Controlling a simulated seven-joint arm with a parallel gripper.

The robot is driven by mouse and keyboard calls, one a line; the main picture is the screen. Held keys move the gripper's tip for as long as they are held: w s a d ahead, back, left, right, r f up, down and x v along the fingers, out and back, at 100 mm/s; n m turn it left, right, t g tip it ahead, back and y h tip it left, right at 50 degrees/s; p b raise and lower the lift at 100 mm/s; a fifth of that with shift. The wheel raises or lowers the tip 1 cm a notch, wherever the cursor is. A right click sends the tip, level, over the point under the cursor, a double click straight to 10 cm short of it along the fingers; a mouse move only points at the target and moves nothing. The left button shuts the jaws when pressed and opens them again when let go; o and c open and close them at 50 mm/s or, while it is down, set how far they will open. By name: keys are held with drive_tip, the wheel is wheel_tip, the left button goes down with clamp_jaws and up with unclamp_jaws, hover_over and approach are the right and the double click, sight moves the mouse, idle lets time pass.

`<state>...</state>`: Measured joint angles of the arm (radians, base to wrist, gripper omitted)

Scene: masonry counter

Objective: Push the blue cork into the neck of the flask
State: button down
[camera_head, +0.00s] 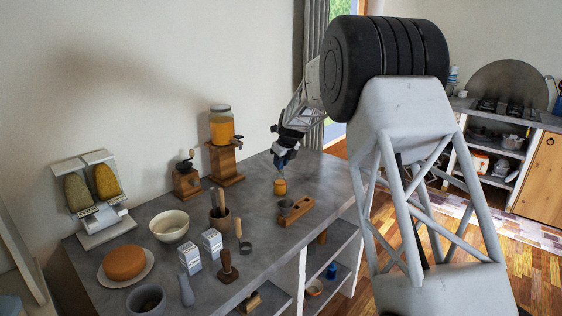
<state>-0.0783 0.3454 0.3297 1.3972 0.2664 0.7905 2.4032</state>
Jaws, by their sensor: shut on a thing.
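A small flask (280,187) with orange contents stands upright on the grey counter, towards its far end. My gripper (281,163) is directly above the flask, pointing down. It is shut on the blue cork (280,166), of which only a little blue shows at the fingertips. The cork is over the flask's neck (280,178). At this size I cannot tell whether it touches the neck or is partly inside it.
A wooden block with a grey cup (294,211) stands just in front of the flask. A drink dispenser (223,145) and a grinder (186,180) stand left, by the wall. Bowls, cartons and a cake (124,262) crowd the near end. The counter right of the flask is clear.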

drive_tip(key=shift+f, duration=0.6)
drive_tip(key=c, duration=0.9)
unclamp_jaws()
drive_tip(key=shift+r, duration=0.1)
drive_tip(key=shift+v, duration=3.85)
